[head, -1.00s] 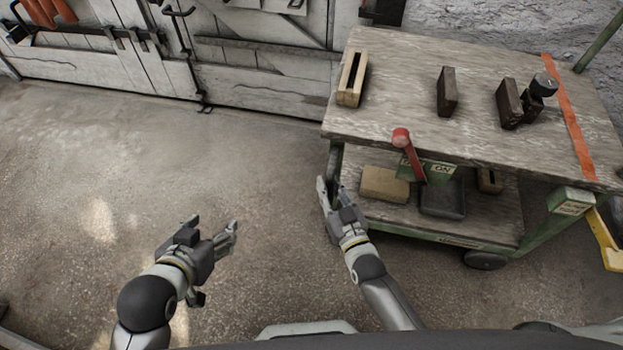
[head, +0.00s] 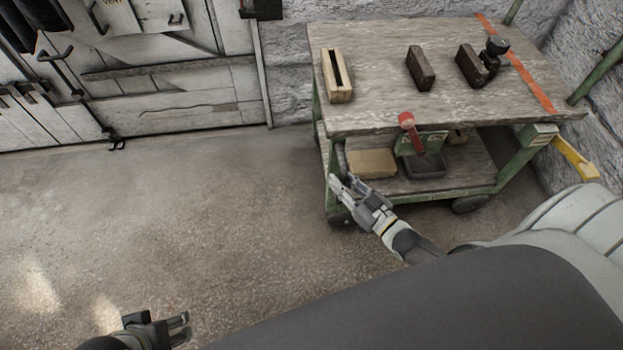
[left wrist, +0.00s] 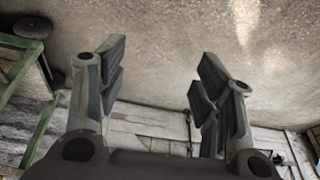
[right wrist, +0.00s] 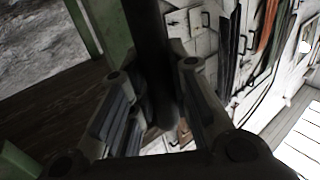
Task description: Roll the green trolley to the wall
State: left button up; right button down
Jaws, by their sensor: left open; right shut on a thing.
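The green trolley (head: 360,118) has a worn wooden top, a lower shelf and a green frame, and stands at the upper right of the head view. The rough grey wall (head: 288,62) rises close behind it and continues at its right. My right gripper (head: 338,183) is shut on a dark upright handle bar at the trolley's near left corner. That bar (right wrist: 150,50) runs between the fingers in the right wrist view. My left gripper (head: 182,328) is open and empty above the floor, apart from the trolley. Part of the green frame (left wrist: 42,132) shows in the left wrist view.
On the trolley top are a slotted wooden block (head: 337,76) and dark blocks (head: 420,68). A red-knobbed lever (head: 407,121) is at its front edge. A yellow bar (head: 575,158) sticks out at right. White wooden doors (head: 170,90) stand at left. The floor (head: 150,220) there is clear.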

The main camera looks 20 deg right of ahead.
pick_arm(q)
jog(key=shift+w+d+f+t+h+b, duration=0.2)
jog(key=shift+w+t+b, duration=0.3)
jog(key=shift+w, duration=0.45)
jog(key=shift+w+d+r+t+h+b, duration=0.1)
jog(key=shift+w+d+t+b, duration=0.3)
jog(key=shift+w, duration=0.5)
jog(key=shift+w+d+f+t+h+b, duration=0.15)
jog(key=shift+w+t+b, duration=0.45)
jog(key=shift+w, duration=0.35)
pick_arm(e)
jog(key=s+d, duration=0.3)
jog(key=d, duration=0.8)
jog(key=s+d, duration=0.4)
jog(key=d, duration=0.8)
jog(key=shift+s, duration=0.2)
jog(key=shift+d, duration=0.15)
pick_arm(q)
jog(key=shift+d+r, duration=0.1)
pick_arm(e)
jog(key=c, duration=1.3)
grip_release()
jog(key=shift+s+d, duration=0.1)
jog(key=v, duration=1.2)
